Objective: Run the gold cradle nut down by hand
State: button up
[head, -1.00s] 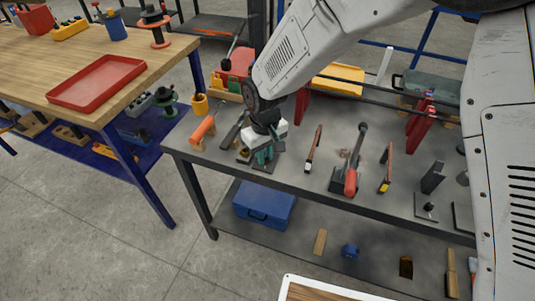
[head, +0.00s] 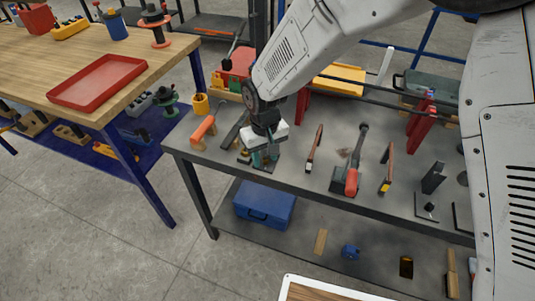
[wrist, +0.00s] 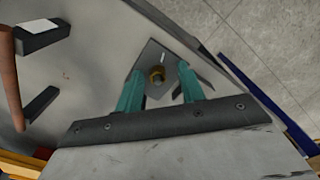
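The gold nut (wrist: 156,76) shows in the wrist view on a small grey plate (wrist: 152,56), the cradle's base as far as I can tell. My gripper (wrist: 160,66) has its two teal fingers apart, one on each side of the nut in the picture. A gap shows between the nut and each finger. How far the fingertips are above the plate is hard to tell. In the head view my gripper (head: 265,160) points down at the left end of the grey bench, and the nut cannot be made out clearly there.
The grey bench (head: 300,185) holds an orange-handled tool (head: 203,129) left of my gripper, with a hammer-like tool (head: 314,150) and a red-and-grey tool (head: 350,180) to the right. Red stands (head: 420,122) rise farther right. A wooden table with a red tray (head: 97,103) stands left.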

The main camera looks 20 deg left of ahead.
aim_at(266, 158)
jog(key=shift+w+r, duration=0.15)
jog(key=shift+r, duration=0.3)
notch_tip(266, 158, up, 7)
dwell(0.6)
jog(key=s+d+r+m, duration=0.3)
jog(key=s+d+r, duration=0.3)
jog(key=d, duration=0.7)
jog(key=s+d+r+m+t, duration=0.1)
jog(key=s+d+r, duration=0.5)
jog(key=d, duration=0.8)
jog(key=s+d+r+m, duration=0.4)
jog(key=s+d+r, duration=0.2)
jog(key=d, duration=0.8)
jog(key=shift+s+d+m, duration=0.15)
jog(key=shift+s+m, duration=0.15)
jog(key=shift+s, duration=0.8)
